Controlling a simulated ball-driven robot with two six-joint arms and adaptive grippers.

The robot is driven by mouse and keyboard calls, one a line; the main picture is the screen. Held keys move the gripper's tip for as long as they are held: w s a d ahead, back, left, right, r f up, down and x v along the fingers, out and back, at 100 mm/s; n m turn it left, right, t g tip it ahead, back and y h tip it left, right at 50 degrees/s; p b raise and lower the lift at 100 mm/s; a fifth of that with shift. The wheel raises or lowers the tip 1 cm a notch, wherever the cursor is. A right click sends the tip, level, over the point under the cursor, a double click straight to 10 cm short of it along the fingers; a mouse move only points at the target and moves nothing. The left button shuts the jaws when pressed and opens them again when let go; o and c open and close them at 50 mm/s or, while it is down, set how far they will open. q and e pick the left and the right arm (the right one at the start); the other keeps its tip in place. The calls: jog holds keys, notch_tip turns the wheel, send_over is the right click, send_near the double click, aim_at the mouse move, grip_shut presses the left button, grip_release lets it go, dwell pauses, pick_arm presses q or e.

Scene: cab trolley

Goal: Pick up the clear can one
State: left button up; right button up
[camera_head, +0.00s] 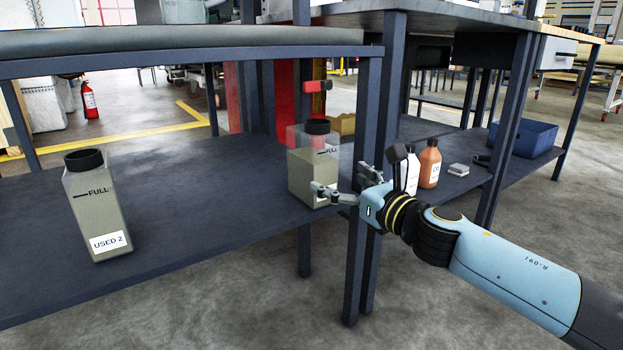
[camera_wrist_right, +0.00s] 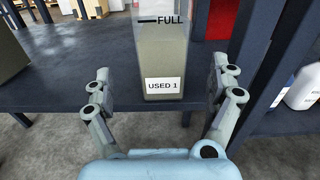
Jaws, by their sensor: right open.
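The clear can one (camera_head: 312,165) stands upright on the dark shelf, a see-through can with a black cap, a FULL mark and a grey-beige fill below it. In the right wrist view its label reads USED 1 (camera_wrist_right: 163,88). My right gripper (camera_head: 325,195) is at the can's front lower part in the head view. In the right wrist view the open fingers (camera_wrist_right: 163,92) stand apart, one to each side of the can, with gaps between. The can's base is partly hidden by a finger in the head view. My left gripper is not in view.
A dark table post (camera_head: 366,200) rises close beside my right gripper. White and orange bottles (camera_head: 430,163) and a blue bin (camera_head: 525,138) are on the right table.

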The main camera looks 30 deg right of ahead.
aim_at(326, 171)
jog(key=w, duration=0.1)
jog(key=w+p, duration=0.2)
jog(key=w, duration=0.1)
jog(key=shift+a+r, duration=0.15)
jog(key=shift+r, duration=0.2)
jog(key=shift+w+f, duration=0.15)
jog(key=shift+w, duration=0.5)
jog(key=w, duration=0.5)
jog(key=shift+a+f, duration=0.15)
jog(key=shift+f, duration=0.05)
jog(key=c, duration=1.7)
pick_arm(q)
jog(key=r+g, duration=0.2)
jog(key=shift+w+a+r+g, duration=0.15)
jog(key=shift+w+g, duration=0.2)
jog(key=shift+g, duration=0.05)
pick_arm(e)
jog(key=shift+r, duration=0.15)
